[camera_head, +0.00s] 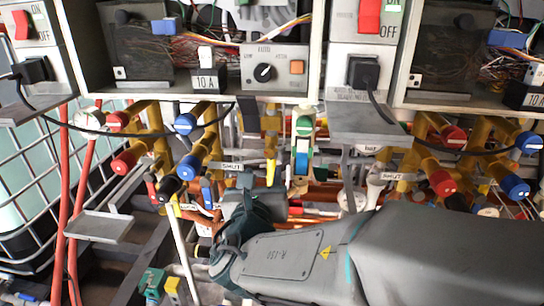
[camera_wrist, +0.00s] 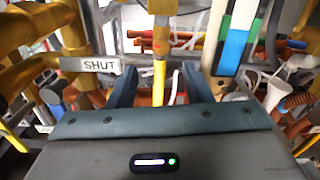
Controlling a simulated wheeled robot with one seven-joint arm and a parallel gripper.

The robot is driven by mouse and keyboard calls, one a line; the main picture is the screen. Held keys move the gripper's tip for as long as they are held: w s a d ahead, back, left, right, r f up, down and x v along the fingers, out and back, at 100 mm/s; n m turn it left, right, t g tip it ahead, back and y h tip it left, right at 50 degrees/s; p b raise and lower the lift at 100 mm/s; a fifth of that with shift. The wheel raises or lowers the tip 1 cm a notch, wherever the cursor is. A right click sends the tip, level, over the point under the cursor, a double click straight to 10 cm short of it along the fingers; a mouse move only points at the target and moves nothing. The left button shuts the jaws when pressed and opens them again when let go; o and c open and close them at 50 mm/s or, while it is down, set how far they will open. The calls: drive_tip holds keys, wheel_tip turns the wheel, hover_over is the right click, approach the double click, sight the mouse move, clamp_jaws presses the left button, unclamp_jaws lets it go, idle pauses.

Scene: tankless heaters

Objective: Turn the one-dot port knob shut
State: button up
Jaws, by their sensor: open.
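Red and blue round knobs sit on yellow pipe valves below the heater boxes in the head view. On the left are an upper red knob (camera_head: 117,120), an upper blue knob (camera_head: 185,123), a lower red knob (camera_head: 123,163) and a lower blue knob (camera_head: 188,168). No dot marks can be read, so I cannot tell which knob is the one-dot port knob. A SHUT label (camera_head: 226,167) is beside the left valves; a SHUT label also shows in the wrist view (camera_wrist: 88,64). My gripper (camera_wrist: 160,88) is open, with a yellow-handled part (camera_wrist: 159,75) seen between its fingers.
Another valve group with a red knob (camera_head: 442,183) and a blue knob (camera_head: 515,186) is at the right. A green, white and blue upright piece (camera_head: 302,150) stands in the middle. Grey shelves (camera_head: 98,227) and red hoses (camera_head: 62,200) crowd the left. A black cable (camera_head: 400,128) hangs across.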

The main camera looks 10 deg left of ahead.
sight(269, 154)
drive_tip(key=w, duration=0.8)
drive_tip(key=shift+w+a, duration=0.1)
drive_tip(key=shift+a, duration=0.05)
drive_tip(key=shift+c, duration=0.4)
clamp_jaws()
